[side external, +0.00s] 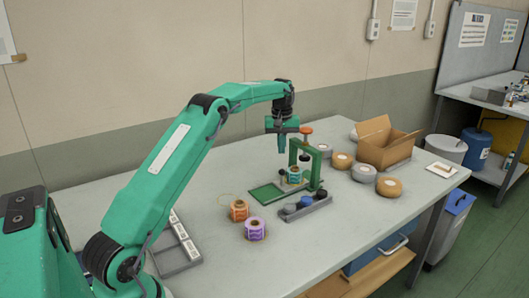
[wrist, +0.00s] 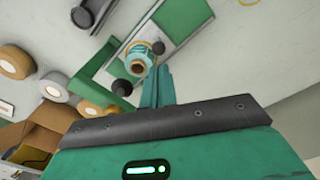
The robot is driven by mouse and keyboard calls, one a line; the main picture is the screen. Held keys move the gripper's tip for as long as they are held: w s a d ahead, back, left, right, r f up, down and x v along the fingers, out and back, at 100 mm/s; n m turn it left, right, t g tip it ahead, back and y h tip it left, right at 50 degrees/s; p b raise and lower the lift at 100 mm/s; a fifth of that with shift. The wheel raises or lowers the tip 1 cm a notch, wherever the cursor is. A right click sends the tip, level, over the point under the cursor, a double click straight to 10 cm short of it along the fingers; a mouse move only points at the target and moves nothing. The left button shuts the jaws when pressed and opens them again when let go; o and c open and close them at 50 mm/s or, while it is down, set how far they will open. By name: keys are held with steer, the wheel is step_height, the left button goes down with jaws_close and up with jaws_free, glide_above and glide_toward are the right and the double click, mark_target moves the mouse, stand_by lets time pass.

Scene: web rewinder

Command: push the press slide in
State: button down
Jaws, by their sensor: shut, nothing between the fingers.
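The press has a green upright frame (side external: 317,172) with an orange knob on top and a green base plate (side external: 266,194) reaching out to the left. A teal-labelled roll (side external: 294,175) stands at the frame's opening, on the slide; the roll also shows from above in the wrist view (wrist: 138,62). A small black knob (wrist: 158,47) shows beside the roll. My gripper (side external: 282,150) is shut and empty, pointing down above the press, apart from it in the side view. In the wrist view its teal fingers (wrist: 158,88) partly hide the slide area.
Orange (side external: 239,210) and purple (side external: 254,229) rolls stand in front of the press. Tape rolls (side external: 363,173) and an open carton (side external: 384,145) stand behind. A grey tray lies near my arm.

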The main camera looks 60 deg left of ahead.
steer(key=s+d+n+t, duration=0.1)
steer(key=s+n, duration=0.2)
steer(key=n, duration=0.6)
steer(key=s+d+n+t+y, duration=0.1)
steer(key=s+n, duration=0.3)
steer(key=n, duration=0.5)
steer(key=s+d+r+n+t, duration=0.1)
steer(key=s+n, duration=0.2)
steer(key=n, duration=0.6)
steer(key=shift+s+y, duration=0.25)
steer(key=shift+y, duration=0.15)
steer(key=shift+f, duration=0.1)
steer(key=x, duration=0.9)
steer(key=shift+w+d, duration=0.35)
steer(key=shift+w, duration=0.05)
steer(key=shift+w+a+f+t, duration=0.2)
steer(key=shift+w+f+t, duration=0.15)
steer(key=shift+w, duration=0.4)
steer(key=shift+w+a, duration=0.15)
steer(key=shift+w, duration=0.5)
steer(key=shift+w+a, duration=0.2)
steer(key=shift+w, duration=0.45)
